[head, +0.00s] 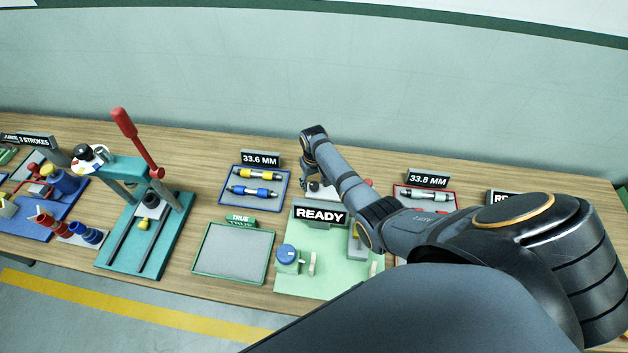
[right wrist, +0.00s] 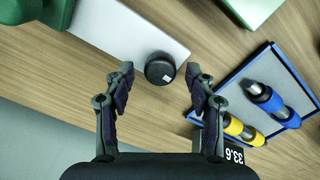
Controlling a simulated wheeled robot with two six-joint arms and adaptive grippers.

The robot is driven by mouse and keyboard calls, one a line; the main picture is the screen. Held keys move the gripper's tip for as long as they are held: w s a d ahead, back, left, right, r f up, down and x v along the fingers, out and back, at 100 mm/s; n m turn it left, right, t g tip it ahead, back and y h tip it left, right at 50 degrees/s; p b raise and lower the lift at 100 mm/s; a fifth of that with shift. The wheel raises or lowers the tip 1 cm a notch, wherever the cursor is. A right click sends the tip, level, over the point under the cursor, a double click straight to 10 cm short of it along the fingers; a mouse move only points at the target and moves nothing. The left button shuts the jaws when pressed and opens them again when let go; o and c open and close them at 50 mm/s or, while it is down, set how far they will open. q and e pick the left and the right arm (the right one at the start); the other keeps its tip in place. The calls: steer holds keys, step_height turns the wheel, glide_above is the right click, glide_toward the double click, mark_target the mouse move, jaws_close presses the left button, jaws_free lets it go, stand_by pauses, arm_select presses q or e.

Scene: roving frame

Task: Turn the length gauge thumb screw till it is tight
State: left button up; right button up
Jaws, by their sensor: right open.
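The thumb screw (right wrist: 160,70) is a black round knob with a small white mark on its top, at the end of the pale grey length gauge block (right wrist: 130,32) in the right wrist view. My right gripper (right wrist: 162,82) is open, with one finger on each side of the knob and visible gaps between. Nothing is held. My left gripper is not in view.
A blue-rimmed tray (head: 222,196) with yellow and blue cylinders lies left of the gauge. A READY sign (head: 320,214) stands in front of it. A green mat (head: 310,286) bears a blue knob (head: 287,254). A teal press (head: 115,256) with a red lever stands left.

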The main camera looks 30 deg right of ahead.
mark_target(314, 184)
step_height(314, 184, up, 12)
stand_by(0.4)
stand_by(0.3)
